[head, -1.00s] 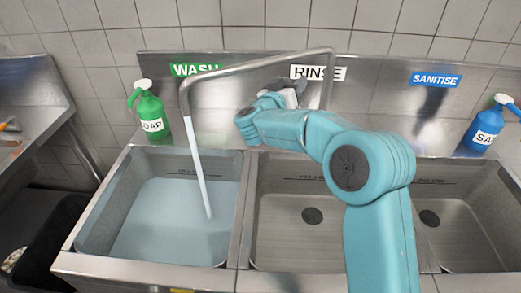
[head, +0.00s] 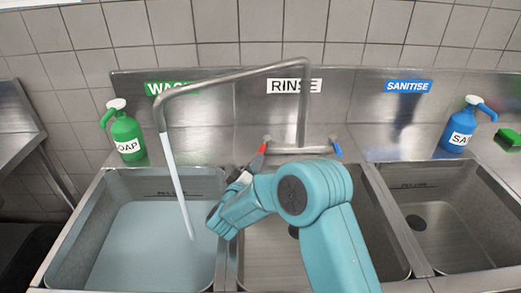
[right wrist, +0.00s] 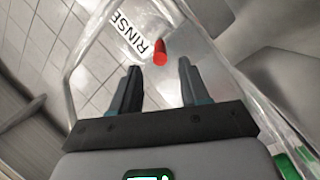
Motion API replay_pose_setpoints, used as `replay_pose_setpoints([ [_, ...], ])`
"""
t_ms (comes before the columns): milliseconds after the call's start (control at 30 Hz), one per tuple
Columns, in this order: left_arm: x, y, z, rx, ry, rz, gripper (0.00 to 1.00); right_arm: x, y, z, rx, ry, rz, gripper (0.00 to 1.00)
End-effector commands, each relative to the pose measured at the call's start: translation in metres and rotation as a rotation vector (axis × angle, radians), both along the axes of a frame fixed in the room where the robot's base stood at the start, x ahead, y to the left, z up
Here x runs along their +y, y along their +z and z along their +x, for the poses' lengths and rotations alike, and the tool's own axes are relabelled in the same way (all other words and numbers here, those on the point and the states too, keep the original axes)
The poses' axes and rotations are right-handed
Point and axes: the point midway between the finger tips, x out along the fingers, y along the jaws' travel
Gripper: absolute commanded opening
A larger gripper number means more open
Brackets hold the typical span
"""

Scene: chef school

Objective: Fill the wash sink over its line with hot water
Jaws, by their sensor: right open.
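The wash sink (head: 63,262) is at the left, under the green WASH sign (head: 172,87). Pale water (head: 150,245) covers its floor, with the surface just below the dark fill line (head: 178,195) on the back wall. A stream (head: 178,185) runs from the tap spout (head: 230,74) into it. The tap's red lever (head: 262,148) and blue lever (head: 337,148) stand at the back of the rinse sink. My right gripper (head: 244,176) is open and empty, just in front of the red lever, partly hidden by my arm. In the right wrist view, the red lever (right wrist: 160,52) shows beyond the open fingers. My left gripper is not in view.
The rinse sink (head: 390,235) and sanitise sink (head: 450,215) are to the right. A green soap bottle (head: 126,133) stands behind the wash sink. A blue sanitiser bottle (head: 460,128) and a green sponge-like block (head: 508,138) are at the far right.

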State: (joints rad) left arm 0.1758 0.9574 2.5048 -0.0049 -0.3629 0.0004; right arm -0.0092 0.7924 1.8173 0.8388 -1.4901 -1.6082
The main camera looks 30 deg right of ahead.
Motion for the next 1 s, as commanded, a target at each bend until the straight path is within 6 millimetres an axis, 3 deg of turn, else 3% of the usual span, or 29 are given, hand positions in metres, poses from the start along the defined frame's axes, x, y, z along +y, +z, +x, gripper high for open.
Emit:
replay_pose_setpoints([
  [100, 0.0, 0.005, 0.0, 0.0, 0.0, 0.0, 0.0, -0.023, 0.001, 0.017, -0.001, -0.005, 0.0, 0.45],
  [300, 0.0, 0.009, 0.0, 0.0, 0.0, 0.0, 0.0, -0.047, 0.0, 0.038, -0.001, -0.002, 0.001, 0.45],
  [733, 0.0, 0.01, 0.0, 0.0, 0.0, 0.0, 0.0, -0.057, 0.0, 0.046, 0.0, 0.0, 0.0, 0.45],
  [900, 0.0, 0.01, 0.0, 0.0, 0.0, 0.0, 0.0, -0.057, 0.0, 0.046, -0.001, 0.0, 0.001, 0.0],
  [1000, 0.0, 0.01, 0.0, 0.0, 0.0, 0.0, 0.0, -0.057, 0.0, 0.046, -0.001, 0.0, 0.001, 0.0],
])
